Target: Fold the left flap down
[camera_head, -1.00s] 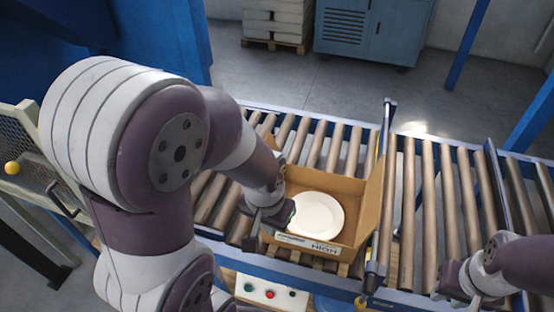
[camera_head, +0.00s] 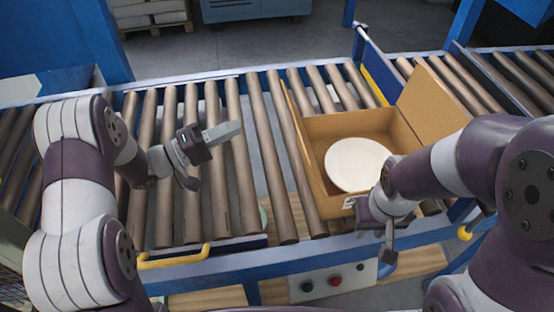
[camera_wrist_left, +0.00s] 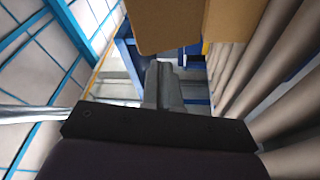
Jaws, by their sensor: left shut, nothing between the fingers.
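The open cardboard box (camera_head: 322,128) sits on the roller conveyor with a white plate (camera_head: 357,164) inside. Its left flap (camera_head: 298,125) stands up and shows nearly edge-on; its right flap (camera_head: 432,108) stands up, leaning outward. My left gripper (camera_head: 238,129) is shut and empty, above the rollers left of the box, apart from the left flap. In the left wrist view, my left gripper's fingers (camera_wrist_left: 163,85) are together, with brown cardboard (camera_wrist_left: 170,22) ahead at the top. My right gripper (camera_head: 388,258) looks shut, pointing down at the box's front side; contact there is unclear.
Conveyor rollers (camera_head: 190,215) are bare left of the box. A blue rail edges the conveyor's front, with a yellow handle (camera_head: 175,259) and a button panel (camera_head: 322,284) below. A blue and yellow barrier (camera_head: 378,65) stands behind the box.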

